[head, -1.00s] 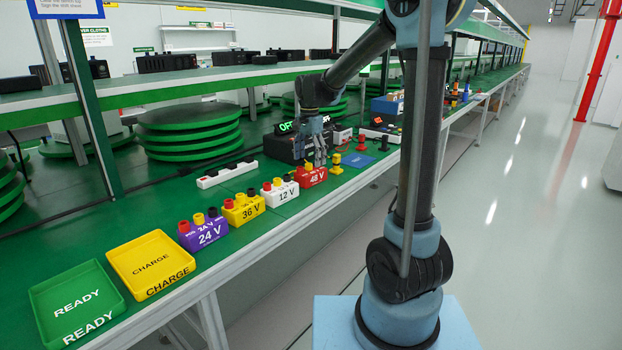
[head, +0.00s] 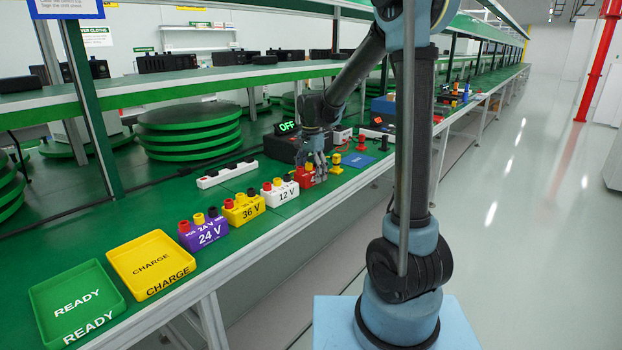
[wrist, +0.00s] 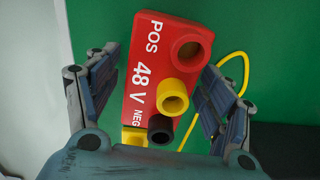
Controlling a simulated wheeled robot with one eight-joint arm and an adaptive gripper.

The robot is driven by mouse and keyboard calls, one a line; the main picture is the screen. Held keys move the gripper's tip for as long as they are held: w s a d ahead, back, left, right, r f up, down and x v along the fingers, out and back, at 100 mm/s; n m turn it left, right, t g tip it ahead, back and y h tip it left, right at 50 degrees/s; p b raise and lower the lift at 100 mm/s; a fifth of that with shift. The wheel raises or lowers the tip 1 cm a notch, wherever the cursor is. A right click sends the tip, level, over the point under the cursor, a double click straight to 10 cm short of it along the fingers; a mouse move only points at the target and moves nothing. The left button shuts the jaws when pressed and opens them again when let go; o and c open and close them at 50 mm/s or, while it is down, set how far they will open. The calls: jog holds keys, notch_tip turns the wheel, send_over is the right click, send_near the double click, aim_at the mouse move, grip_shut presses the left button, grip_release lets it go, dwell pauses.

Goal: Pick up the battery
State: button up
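The red 48 V battery (wrist: 168,72) lies between the spread fingers of my gripper (wrist: 160,105) in the wrist view. Its POS and NEG lettering and its red, yellow and black round terminals show. In the head view, my gripper (head: 314,172) is low over the same red battery (head: 308,181) and hides much of it. The fingers are open, one on each side; I cannot tell whether either touches it. Other batteries stand in a row to the left: white 12 V (head: 286,196), yellow 36 V (head: 244,212) and purple 24 V (head: 203,234).
A yellow CHARGE tray (head: 118,262) and a green READY tray (head: 44,309) are at the bench's near left. A white power strip (head: 227,175) lies behind the row. A box with an OFF display (head: 288,127) stands close behind my gripper. A yellow cable (wrist: 245,70) runs right of the battery.

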jog(key=c, duration=1.4)
jog(key=shift+o, duration=0.2)
